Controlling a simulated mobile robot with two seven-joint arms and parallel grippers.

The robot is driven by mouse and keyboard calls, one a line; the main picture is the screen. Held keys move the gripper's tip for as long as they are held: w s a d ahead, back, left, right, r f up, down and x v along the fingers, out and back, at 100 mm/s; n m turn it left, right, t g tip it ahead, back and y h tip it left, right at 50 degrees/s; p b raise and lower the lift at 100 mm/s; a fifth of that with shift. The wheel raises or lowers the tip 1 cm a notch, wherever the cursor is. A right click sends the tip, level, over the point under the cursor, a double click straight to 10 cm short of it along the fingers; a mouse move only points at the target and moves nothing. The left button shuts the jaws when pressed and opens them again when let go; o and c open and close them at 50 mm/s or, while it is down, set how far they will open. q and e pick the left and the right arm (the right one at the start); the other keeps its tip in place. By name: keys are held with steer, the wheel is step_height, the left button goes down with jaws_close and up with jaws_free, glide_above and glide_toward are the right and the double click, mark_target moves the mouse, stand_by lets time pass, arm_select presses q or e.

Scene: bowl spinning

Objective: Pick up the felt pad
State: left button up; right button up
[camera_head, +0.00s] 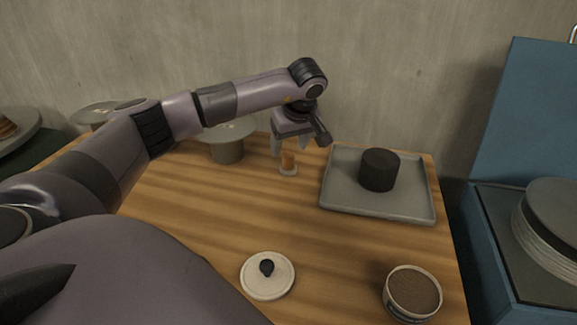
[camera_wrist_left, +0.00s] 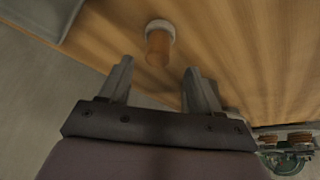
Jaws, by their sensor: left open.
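A small upright piece with a brown handle (camera_head: 289,160) on a pale round base (camera_head: 288,172) stands on the wooden table; I take it for the felt pad. My left gripper (camera_head: 289,150) is open and empty, just above and around the handle's top in the head view. In the left wrist view the handle (camera_wrist_left: 158,47) and pale base (camera_wrist_left: 160,25) lie ahead of the open fingertips (camera_wrist_left: 157,72), roughly centred between them. I cannot tell whether the fingers touch it.
A grey tray (camera_head: 335,195) with a black cylinder (camera_head: 379,169) is to the right. A grey round-topped stand (camera_head: 228,148) is to the left. A white lid with a dark knob (camera_head: 267,285) and a brown-filled bowl (camera_head: 412,292) are nearer. The table's middle (camera_head: 310,225) is clear.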

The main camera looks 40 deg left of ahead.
mark_target(289, 153)
arm_select(q)
steer(key=x, duration=0.4)
steer(key=shift+w+d+f, duration=0.1)
steer(key=shift+w+f, duration=0.05)
steer(key=shift+f, duration=0.2)
steer(key=c, duration=1.1)
steer(key=shift+r, duration=0.1)
step_height(289, 153, up, 20)
steer(key=shift+f+p, duration=0.1)
steer(key=shift+p, duration=0.7)
